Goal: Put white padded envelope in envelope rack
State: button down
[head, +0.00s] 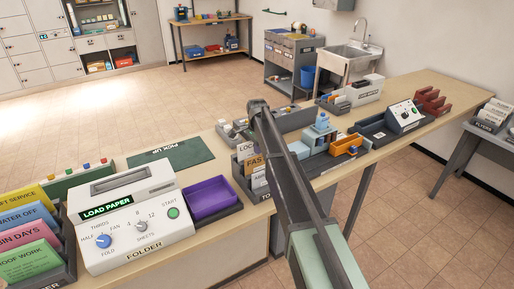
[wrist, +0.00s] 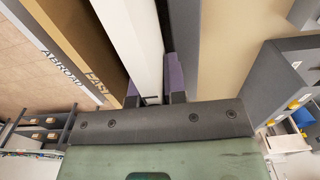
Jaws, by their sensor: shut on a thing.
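My gripper (wrist: 154,98) is at the bottom middle of the wrist view, its dark fingers closed about the lower end of a long white piece (wrist: 138,40). That is likely the white padded envelope, seen nearly edge-on. In the head view my arm hides the gripper and the envelope. The envelope rack (head: 261,193) is dark, with upright dividers lettered LOCAL, FAST and ABROAD, left of my arm on the counter. In the wrist view the tan FAST divider (wrist: 85,45) stands just left of the white piece, and the grey ABROAD divider (wrist: 45,45) is beyond it. I cannot tell whether the envelope touches the rack.
The folder machine (head: 130,220) and a purple tray (head: 210,198) stand left of the rack. Small boxes (head: 318,138) and a grey device (head: 400,117) stand to its right. A green pick-up mat (head: 170,155) lies bare behind the folder.

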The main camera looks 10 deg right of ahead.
jog(key=c, duration=1.1)
grip_release()
notch_tip(320, 180, up, 7)
jog(key=p, duration=0.7)
jog(key=shift+r, duration=0.15)
